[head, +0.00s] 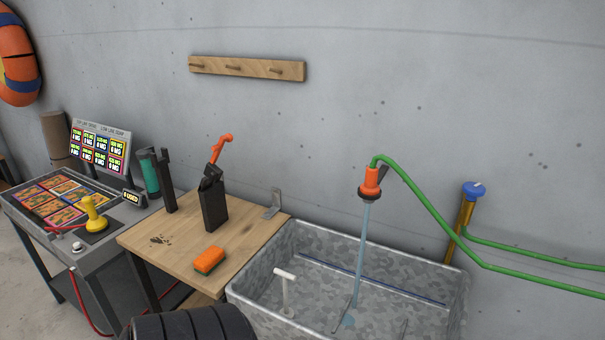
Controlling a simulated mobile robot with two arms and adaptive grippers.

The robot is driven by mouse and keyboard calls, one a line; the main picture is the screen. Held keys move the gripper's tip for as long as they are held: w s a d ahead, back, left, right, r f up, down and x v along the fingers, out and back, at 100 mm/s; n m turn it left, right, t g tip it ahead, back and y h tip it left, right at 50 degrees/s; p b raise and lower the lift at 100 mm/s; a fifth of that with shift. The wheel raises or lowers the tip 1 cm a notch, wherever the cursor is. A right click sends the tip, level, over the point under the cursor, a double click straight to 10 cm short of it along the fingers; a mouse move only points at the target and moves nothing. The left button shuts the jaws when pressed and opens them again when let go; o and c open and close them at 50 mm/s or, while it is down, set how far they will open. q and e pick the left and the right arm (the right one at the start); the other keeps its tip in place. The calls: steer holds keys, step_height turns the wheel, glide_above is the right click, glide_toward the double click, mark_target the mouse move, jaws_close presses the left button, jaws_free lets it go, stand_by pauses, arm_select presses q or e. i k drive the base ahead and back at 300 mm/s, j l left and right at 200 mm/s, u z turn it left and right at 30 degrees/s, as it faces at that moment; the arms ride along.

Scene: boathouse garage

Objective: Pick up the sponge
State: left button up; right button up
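The sponge (210,258) is a small orange block with a green layer underneath. It lies on the wooden tabletop (165,262), near the front right edge beside the metal basin. All of its top shows and nothing covers it. Neither of my grippers can be made out in the head view.
A galvanized basin (262,291) stands right of the table, with water falling from an orange nozzle (371,180) on a green hose. A black container (214,206) stands behind the sponge. A black ribbed object (190,325) is at the bottom edge. Bare tabletop lies left of the sponge.

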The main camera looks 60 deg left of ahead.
mark_target(208, 261)
steer(key=u, duration=0.9)
steer(key=j+u, duration=0.1)
steer(key=u, duration=0.75)
steer(key=i+u, duration=0.1)
steer(key=u, duration=0.8)
